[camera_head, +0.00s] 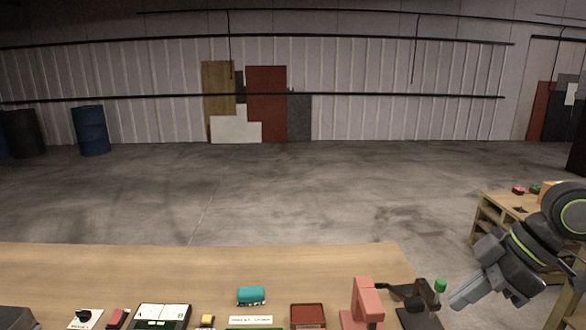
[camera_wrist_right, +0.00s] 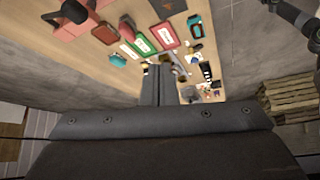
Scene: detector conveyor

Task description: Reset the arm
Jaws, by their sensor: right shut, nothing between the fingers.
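My right arm comes in from the right in the head view, and its gripper (camera_head: 460,300) points to the left beside the table's right end. The fingers are shut and hold nothing. In the right wrist view the shut gripper (camera_wrist_right: 157,75) shows in the middle, with the table top (camera_wrist_right: 125,70) and its small objects behind it. My left gripper is not in view.
The wooden table (camera_head: 200,265) holds a teal object (camera_head: 251,295), a red tray (camera_head: 308,315), a pink device (camera_head: 366,302) and a dark device with a green top (camera_head: 440,286). A wooden shelf (camera_head: 490,225) stands at the right. The table's back part is clear.

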